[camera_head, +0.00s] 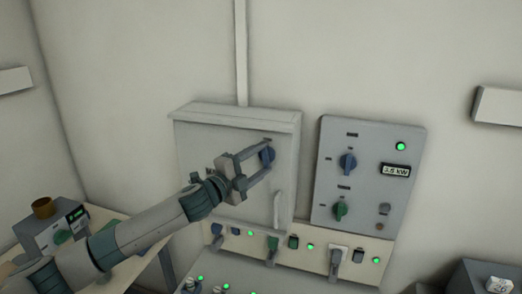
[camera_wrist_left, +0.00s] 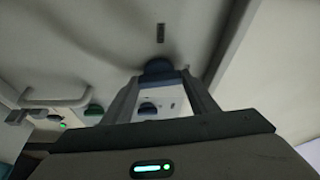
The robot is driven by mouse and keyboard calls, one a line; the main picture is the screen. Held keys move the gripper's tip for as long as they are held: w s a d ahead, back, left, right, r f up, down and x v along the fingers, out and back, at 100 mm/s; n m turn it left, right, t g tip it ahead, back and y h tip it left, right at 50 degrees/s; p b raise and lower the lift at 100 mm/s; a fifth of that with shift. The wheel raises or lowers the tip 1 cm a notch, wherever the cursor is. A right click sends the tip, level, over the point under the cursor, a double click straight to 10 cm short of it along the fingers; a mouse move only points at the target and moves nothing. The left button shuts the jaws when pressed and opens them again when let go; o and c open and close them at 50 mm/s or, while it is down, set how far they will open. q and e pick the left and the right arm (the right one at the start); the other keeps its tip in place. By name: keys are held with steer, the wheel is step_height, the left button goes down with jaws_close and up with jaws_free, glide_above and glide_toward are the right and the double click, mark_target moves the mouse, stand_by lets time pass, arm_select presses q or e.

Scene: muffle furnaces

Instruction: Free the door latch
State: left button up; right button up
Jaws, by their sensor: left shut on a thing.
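The grey cabinet (camera_head: 205,140) hangs on the wall with its door closed. A blue latch knob (camera_head: 267,155) sits near the door's upper right. My left gripper (camera_head: 262,158) reaches it from the left, with its two fingers shut on the knob. In the left wrist view, the blue knob (camera_wrist_left: 158,69) shows between the far ends of the fingers of my left gripper (camera_wrist_left: 163,82), partly hidden by them. A pale door handle (camera_head: 277,209) stands lower on the door and also shows in the left wrist view (camera_wrist_left: 55,101). My right gripper is out of view.
A grey control panel (camera_head: 375,195) with a blue knob (camera_head: 347,162), a green knob (camera_head: 340,208) and a display stands to the right. A strip of switches (camera_head: 330,256) with green lamps runs below the cabinet. A device (camera_head: 62,235) sits on a table at left.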

arm_select(q)
steer(key=shift+r+m+g+p, duration=0.1)
steer(key=shift+m+g+p, duration=0.3)
steer(key=shift+m+p, duration=0.45)
steer(key=shift+m, duration=0.25)
steer(key=o, duration=1)
steer(key=shift+o, duration=0.2)
steer(key=shift+s, duration=0.1)
